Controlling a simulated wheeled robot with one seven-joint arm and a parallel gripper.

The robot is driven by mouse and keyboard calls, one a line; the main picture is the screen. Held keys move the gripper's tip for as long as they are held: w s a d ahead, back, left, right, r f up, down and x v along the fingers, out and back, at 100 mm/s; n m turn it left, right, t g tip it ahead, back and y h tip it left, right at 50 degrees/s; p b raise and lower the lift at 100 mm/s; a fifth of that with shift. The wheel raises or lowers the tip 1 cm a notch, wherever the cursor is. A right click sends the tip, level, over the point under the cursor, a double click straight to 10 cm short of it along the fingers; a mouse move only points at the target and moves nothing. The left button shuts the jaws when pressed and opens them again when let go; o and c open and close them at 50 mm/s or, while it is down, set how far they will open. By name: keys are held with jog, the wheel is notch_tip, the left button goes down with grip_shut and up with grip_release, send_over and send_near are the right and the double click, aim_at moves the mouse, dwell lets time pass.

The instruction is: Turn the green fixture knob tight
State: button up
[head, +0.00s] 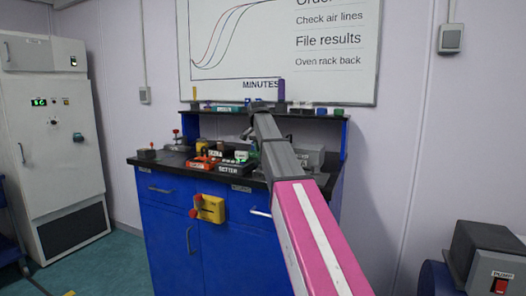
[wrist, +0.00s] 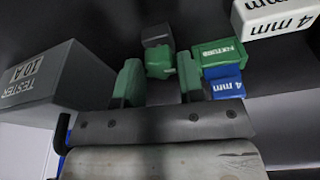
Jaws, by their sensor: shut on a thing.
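The green fixture knob (wrist: 159,63) is between the two fingers of my gripper (wrist: 157,72) in the wrist view. The gripper is shut on it. A dark block (wrist: 156,32) sits just beyond the knob. A green block with a white label that seems to read FIXTURE (wrist: 222,52) is right of the right finger, close to it. In the head view my arm reaches over the bench, and I cannot make out the fingers or the knob there.
A blue 4 mm block (wrist: 228,86) and a white 4 mm block (wrist: 277,17) are on the right. A grey box marked TESTER 10 A (wrist: 50,82) stands on the left. The blue bench (head: 168,228) carries several small items and a raised shelf (head: 325,115).

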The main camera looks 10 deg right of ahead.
jog(key=m, duration=0.4)
jog(key=shift+w+m+g+h, duration=0.1)
jog(key=shift+m+g+h, duration=0.2)
jog(key=o, duration=0.8)
